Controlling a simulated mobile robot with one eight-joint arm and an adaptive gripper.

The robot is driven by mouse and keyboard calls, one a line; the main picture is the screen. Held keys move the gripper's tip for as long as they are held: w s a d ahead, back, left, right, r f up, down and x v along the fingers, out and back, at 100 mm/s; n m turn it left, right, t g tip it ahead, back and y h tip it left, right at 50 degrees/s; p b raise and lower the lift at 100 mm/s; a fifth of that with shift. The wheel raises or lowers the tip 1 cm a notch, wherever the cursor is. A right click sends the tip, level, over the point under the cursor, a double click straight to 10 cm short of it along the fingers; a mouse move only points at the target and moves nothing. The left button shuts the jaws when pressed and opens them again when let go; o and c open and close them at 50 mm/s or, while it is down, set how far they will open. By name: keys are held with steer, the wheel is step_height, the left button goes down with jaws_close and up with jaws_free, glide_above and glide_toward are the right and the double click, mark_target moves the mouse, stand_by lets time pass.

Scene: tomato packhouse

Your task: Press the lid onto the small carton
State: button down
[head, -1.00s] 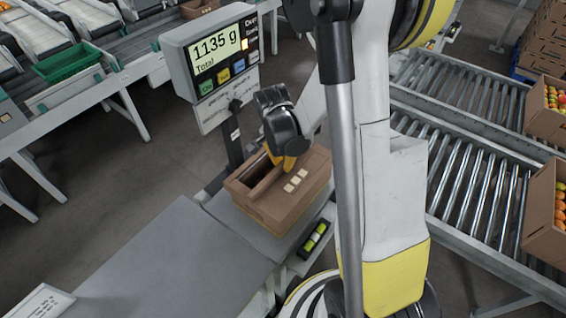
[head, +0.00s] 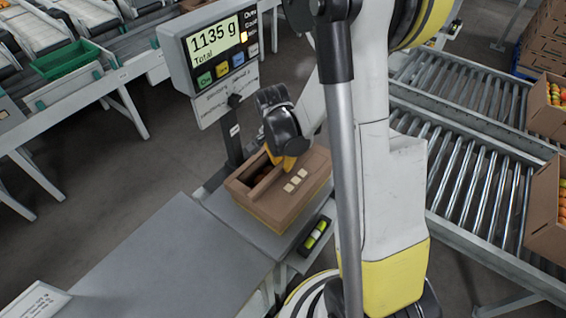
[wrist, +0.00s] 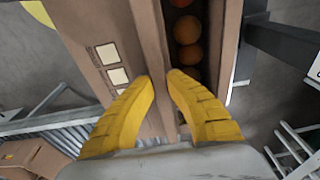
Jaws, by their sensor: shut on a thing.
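The small brown carton (head: 250,208) stands on a grey platform. Its brown lid (head: 303,186), with several pale squares on it, covers the right part of the top. In the wrist view the lid (wrist: 92,28) lies to the left of an open strip where round red-orange tomatoes (wrist: 188,42) show. My gripper (head: 287,164) points down at the carton top. In the wrist view its yellow fingers (wrist: 161,84) are shut on a raised brown edge of the lid. The contact below the fingertips is partly hidden.
A scale display (head: 215,45) reading 1135 g stands close behind the carton. A flat grey table (head: 150,255) at left is clear. Roller conveyors (head: 470,165) run at right, with a box of tomatoes (head: 543,215). A green tray (head: 65,60) sits far left.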

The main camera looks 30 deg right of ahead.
steer(key=shift+f+b, duration=0.45)
steer(key=shift+f, duration=0.1)
stand_by(0.7)
steer(key=c, duration=1.4)
jaws_free()
steer(key=c, duration=0.3)
steer(key=shift+c, duration=0.2)
steer(key=shift+r+p, duration=2.95)
steer(key=shift+r, duration=1.05)
